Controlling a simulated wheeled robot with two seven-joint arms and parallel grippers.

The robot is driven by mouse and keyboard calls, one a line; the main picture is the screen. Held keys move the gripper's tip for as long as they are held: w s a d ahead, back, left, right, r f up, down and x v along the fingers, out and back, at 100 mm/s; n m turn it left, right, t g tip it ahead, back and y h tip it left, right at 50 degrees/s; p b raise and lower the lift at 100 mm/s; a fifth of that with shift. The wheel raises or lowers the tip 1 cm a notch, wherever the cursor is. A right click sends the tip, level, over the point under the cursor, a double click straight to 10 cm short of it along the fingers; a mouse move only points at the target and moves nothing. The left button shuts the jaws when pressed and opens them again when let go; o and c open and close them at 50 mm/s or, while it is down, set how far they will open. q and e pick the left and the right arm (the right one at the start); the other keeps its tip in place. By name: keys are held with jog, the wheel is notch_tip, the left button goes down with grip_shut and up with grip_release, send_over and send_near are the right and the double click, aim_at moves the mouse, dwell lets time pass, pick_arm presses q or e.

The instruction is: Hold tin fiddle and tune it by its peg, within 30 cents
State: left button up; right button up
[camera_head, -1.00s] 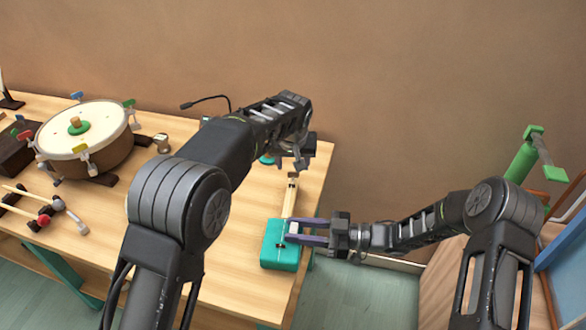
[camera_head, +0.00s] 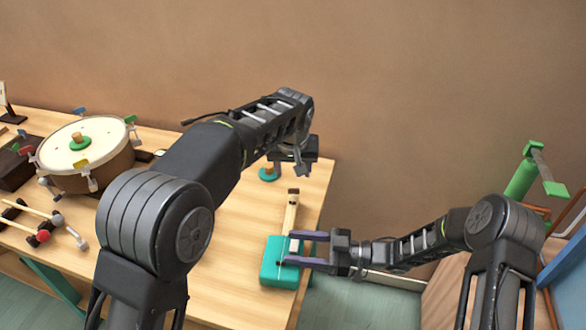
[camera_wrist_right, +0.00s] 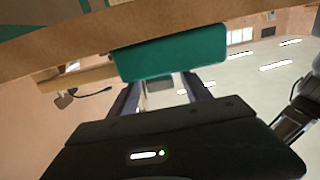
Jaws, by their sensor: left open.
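The tin fiddle has a teal box body (camera_head: 279,270) and a pale wooden neck (camera_head: 290,215) with a dark-topped head end. It lies at the right end of the table, neck toward the wall. The teal body also shows in the right wrist view (camera_wrist_right: 170,57). My right gripper (camera_head: 288,248) reaches in from the right, its two fingers apart at the neck end of the body; contact is unclear. My left gripper (camera_head: 302,172) is open and empty, beyond the head end of the neck and apart from it. I cannot make out the peg clearly.
A drum (camera_head: 82,158) with coloured clamps stands at the left of the wooden table (camera_head: 230,285). Mallets (camera_head: 40,228) lie in front of it. A small teal-based object (camera_head: 268,174) stands near my left gripper. A green post (camera_head: 524,178) stands at the right.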

jog(key=shift+d, duration=0.15)
jog(key=s+d, duration=0.2)
jog(key=d, duration=0.9)
jog(key=shift+d, duration=0.3)
jog(key=shift+d, duration=0.1)
